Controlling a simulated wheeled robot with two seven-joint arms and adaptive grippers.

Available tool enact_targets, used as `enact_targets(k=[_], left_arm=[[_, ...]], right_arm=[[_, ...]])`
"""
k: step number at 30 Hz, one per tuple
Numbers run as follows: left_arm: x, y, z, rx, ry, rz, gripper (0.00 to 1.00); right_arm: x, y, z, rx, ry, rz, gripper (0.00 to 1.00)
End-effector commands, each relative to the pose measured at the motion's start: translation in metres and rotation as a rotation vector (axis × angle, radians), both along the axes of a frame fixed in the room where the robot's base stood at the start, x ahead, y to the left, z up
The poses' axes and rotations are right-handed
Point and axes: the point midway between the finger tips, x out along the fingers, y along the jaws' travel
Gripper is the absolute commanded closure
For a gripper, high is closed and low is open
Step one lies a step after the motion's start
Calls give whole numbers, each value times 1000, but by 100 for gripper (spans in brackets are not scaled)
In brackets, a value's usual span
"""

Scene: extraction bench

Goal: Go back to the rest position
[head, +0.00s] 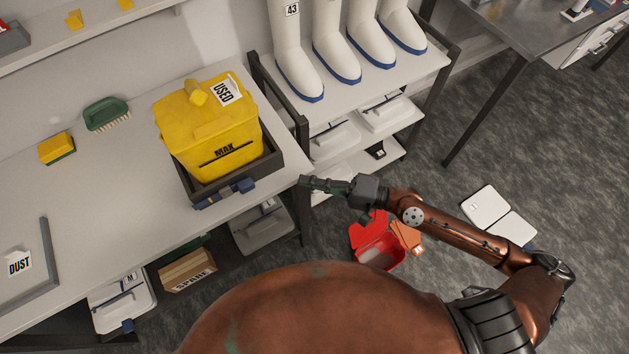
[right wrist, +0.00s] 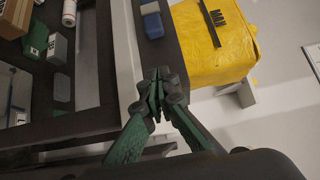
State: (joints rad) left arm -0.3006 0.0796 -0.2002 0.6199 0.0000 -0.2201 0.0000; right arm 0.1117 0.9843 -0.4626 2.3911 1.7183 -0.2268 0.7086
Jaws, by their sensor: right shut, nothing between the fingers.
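My right gripper (head: 325,186) is shut and empty. In the head view it reaches in from the right, beside the right end of the bench (head: 110,200) and in front of the boot rack. In the right wrist view its closed green fingers (right wrist: 158,90) show near the bench edge, with the yellow bin (right wrist: 215,45) beyond them. The yellow bin (head: 210,125), with a "USED" label, sits in a dark tray (head: 272,167) on the bench, left of the gripper and apart from it. My left gripper is not in view.
White boots (head: 335,55) stand on a rack (head: 400,72) behind the gripper. A green brush (head: 106,114) and a yellow sponge (head: 57,149) lie on the bench. Boxes fill the shelf below.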

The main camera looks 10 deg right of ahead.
Motion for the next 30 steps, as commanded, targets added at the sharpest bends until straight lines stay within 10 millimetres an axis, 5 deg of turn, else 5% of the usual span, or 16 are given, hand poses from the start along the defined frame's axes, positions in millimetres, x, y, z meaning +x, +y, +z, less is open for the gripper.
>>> enact_targets(k=[6,17,23,26,30], left_arm=[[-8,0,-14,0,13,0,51],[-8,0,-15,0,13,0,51],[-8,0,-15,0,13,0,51],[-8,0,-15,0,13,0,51],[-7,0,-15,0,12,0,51]], right_arm=[[-8,-17,-2,1,3,-3,100],[-17,-17,-11,-50,-49,12,100],[-40,-23,-76,-350,-244,36,100],[-49,-43,-121,-572,-316,35,100],[-69,-94,-187,-906,-315,38,100]])
